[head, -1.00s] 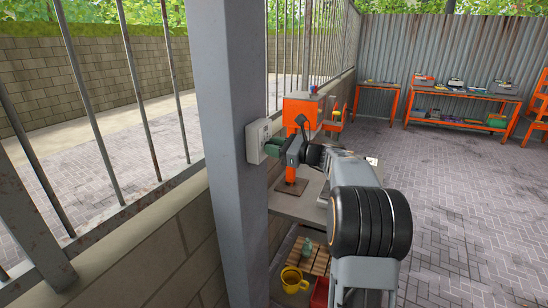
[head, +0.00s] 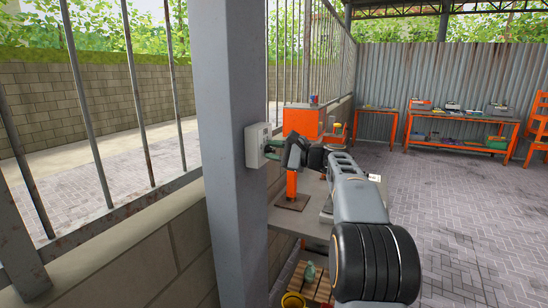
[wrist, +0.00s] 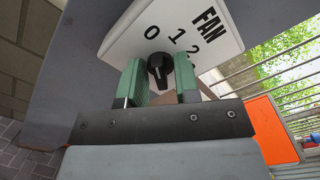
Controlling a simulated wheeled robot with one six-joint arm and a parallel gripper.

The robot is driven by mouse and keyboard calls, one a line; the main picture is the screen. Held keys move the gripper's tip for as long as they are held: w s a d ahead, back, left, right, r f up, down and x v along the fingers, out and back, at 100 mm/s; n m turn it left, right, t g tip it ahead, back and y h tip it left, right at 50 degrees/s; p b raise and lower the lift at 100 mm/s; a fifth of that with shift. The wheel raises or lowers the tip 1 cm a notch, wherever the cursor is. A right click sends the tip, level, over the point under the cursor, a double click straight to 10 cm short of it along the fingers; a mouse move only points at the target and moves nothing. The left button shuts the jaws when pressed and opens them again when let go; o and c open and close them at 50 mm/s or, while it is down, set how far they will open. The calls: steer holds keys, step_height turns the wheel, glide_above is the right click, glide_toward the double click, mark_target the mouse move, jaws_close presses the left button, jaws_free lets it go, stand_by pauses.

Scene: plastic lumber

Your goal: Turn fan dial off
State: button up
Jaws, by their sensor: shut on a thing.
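The fan control box (head: 257,145) is a pale box on the side of the grey post. In the wrist view its face (wrist: 190,30) reads FAN, with 0, 1 and 2 visible and the rest of the scale hidden. The black fan dial (wrist: 158,68) is below the numbers, between the green fingers of my gripper. I cannot tell exactly which number it points at. My gripper (head: 271,150) is at the box's face, shut on the dial. The dial is hidden in the head view.
The grey post (head: 232,190) and a barred fence on a block wall stand close on the left. A workbench (head: 310,222) with an orange machine (head: 303,121) is just beyond my arm. Open paving (head: 460,210) lies to the right.

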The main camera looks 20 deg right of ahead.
steer(key=shift+n, duration=0.4)
steer(key=o, duration=0.6)
steer(key=shift+c, duration=0.2)
steer(key=b+v, duration=0.1)
steer(key=v, duration=1.3)
steer(key=shift+w, duration=0.1)
